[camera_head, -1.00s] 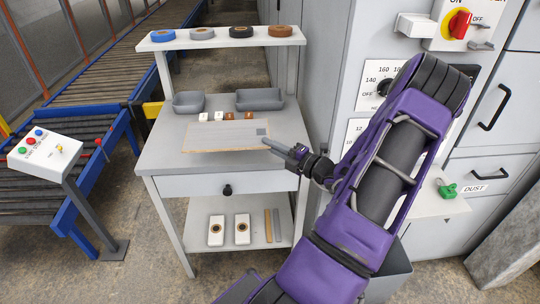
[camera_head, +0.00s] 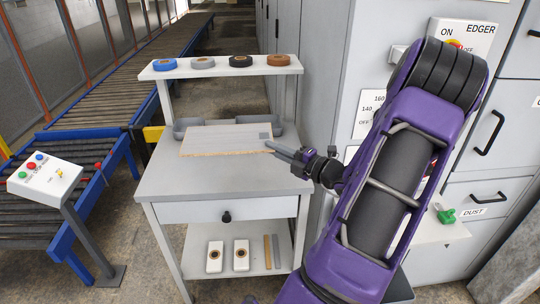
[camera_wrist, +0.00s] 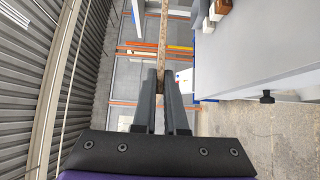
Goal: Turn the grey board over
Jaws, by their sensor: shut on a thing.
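The grey board (camera_head: 215,138) is held above the work table (camera_head: 185,182), grey face up, with a raw brownish edge toward me and a darker grey square near its right end. My gripper (camera_head: 286,152) is shut on the board's right edge, from the right side. In the wrist view the board (camera_wrist: 163,40) shows edge-on as a thin speckled strip between the fingers of my gripper (camera_wrist: 161,85). The board hides the small blocks and part of the bins behind it in the head view.
Grey bins (camera_head: 187,126) stand at the table's back. Tape rolls (camera_head: 241,61) sit on the shelf (camera_head: 220,70) above. A control box (camera_head: 44,173) and roller conveyor are at left; the edger machine (camera_head: 472,32) is at right. The table's front is bare.

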